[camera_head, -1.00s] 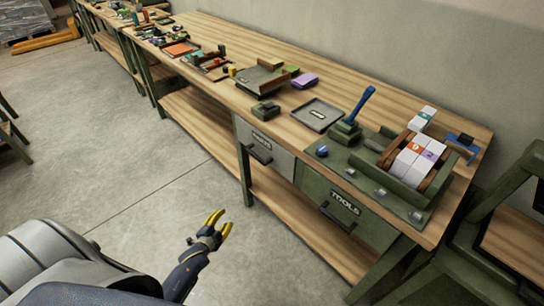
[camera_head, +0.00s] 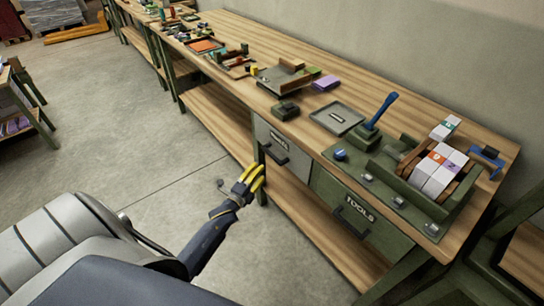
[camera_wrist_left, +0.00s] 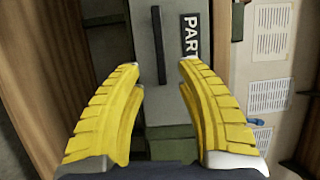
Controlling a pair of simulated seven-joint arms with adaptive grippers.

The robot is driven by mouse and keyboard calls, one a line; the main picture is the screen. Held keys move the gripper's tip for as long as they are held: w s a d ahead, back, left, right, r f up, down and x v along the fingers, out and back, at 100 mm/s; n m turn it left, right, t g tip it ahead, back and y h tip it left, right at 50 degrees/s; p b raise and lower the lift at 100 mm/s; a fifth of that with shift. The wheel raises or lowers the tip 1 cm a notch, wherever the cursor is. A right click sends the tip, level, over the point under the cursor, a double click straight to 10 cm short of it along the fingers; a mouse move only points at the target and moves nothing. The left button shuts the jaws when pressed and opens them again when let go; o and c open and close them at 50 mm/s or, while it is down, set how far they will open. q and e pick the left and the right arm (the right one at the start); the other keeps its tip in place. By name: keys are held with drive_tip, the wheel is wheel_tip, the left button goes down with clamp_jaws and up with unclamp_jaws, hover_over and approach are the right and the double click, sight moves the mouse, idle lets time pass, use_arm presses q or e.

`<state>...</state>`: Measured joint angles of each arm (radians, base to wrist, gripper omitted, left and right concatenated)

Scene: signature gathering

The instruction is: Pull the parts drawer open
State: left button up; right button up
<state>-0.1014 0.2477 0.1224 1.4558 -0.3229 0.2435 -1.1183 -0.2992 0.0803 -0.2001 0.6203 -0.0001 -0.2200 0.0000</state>
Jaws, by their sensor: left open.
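The parts drawer (camera_head: 296,160) is the grey drawer front under the bench top and looks shut. Its dark bar handle (camera_head: 277,154) sits below a small label. In the left wrist view the handle (camera_wrist_left: 159,62) runs upright in the picture, beside a dark label reading "PART" (camera_wrist_left: 190,36). My left gripper (camera_head: 256,176), with yellow fingers, is open and empty in front of the drawer, a little below and left of the handle in the head view. In the left wrist view its fingertips (camera_wrist_left: 158,72) are spread on both sides of the handle's near end, apart from it.
A green tools drawer (camera_head: 375,232) with its own handle is right of the parts drawer. A green bench leg (camera_head: 261,170) stands close behind my left gripper. The wooden bench top (camera_head: 232,35) carries trays, a blue-handled lever (camera_head: 382,110) and white boxes (camera_head: 438,172). The floor in front is clear.

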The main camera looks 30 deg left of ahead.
sight(271, 157)
use_arm(q)
drive_tip(key=w, duration=1.1)
drive_tip(key=shift+a, duration=0.25)
clamp_jaws()
